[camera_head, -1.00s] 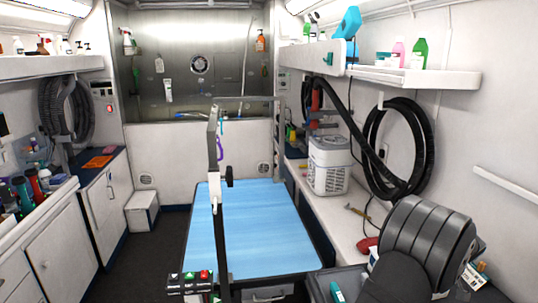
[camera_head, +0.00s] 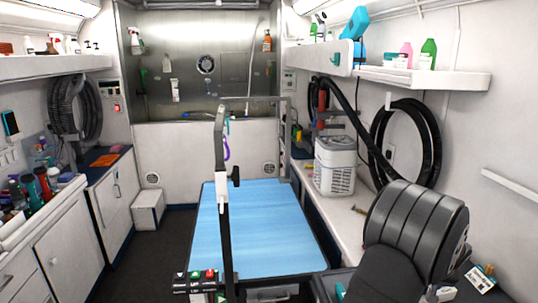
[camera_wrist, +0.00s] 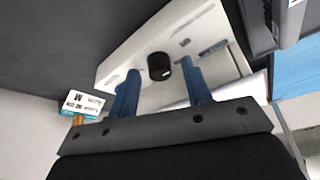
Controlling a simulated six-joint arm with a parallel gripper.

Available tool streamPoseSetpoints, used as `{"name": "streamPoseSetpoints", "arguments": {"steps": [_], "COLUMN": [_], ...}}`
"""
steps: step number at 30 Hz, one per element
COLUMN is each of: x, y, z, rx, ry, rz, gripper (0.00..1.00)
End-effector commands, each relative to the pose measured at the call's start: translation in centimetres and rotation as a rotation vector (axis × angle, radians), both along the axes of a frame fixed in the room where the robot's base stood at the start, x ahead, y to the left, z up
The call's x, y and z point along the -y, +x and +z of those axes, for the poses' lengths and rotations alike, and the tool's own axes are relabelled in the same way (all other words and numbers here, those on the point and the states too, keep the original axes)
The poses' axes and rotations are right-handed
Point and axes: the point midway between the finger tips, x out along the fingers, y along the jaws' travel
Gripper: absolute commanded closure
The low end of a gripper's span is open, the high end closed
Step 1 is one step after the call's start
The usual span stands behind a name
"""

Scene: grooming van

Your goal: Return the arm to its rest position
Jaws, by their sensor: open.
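My arm (camera_head: 415,232) shows as a dark grey, ribbed, rounded link at the lower right of the head view, raised over the front end of the right counter. My gripper is hidden in the head view. In the wrist view my gripper (camera_wrist: 160,68) has two blue fingers set well apart on a dark bar. It is open, and nothing is held between the fingers. A black round knob on a white slotted panel (camera_wrist: 215,35) shows behind the gap.
The grooming table with a blue mat (camera_head: 255,225) stands mid-floor, with a black upright post (camera_head: 221,160) in front. A white ribbed unit (camera_head: 334,165) stands on the right counter. A black hose (camera_head: 405,150) hangs on the right wall. A small labelled box (camera_wrist: 82,103) lies near my gripper.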

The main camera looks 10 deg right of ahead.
Motion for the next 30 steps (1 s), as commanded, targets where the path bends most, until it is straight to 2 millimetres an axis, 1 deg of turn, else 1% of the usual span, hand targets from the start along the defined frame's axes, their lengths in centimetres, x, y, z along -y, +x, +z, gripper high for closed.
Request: {"name": "streamPoseSetpoints", "arguments": {"steps": [11,12,13,18,28,29,30], "x": [-0.2,-0.2,-0.3,-0.7,-0.8,-0.8,-0.8], "y": [0.1,-0.1,-0.2,-0.7,-0.8,-0.8,-0.8], "z": [0.0,0.8,1.2,2.3,2.6,2.6,2.6], "rx": [0.000,0.002,0.002,0.001,0.000,0.000,0.000], "ry": [0.000,-0.001,-0.002,-0.001,0.000,0.000,0.000], "rz": [-0.202,-0.199,-0.199,-0.197,-0.196,-0.196,-0.196], "gripper": [0.55,0.55,0.55,0.55,0.55,0.51,0.43]}}
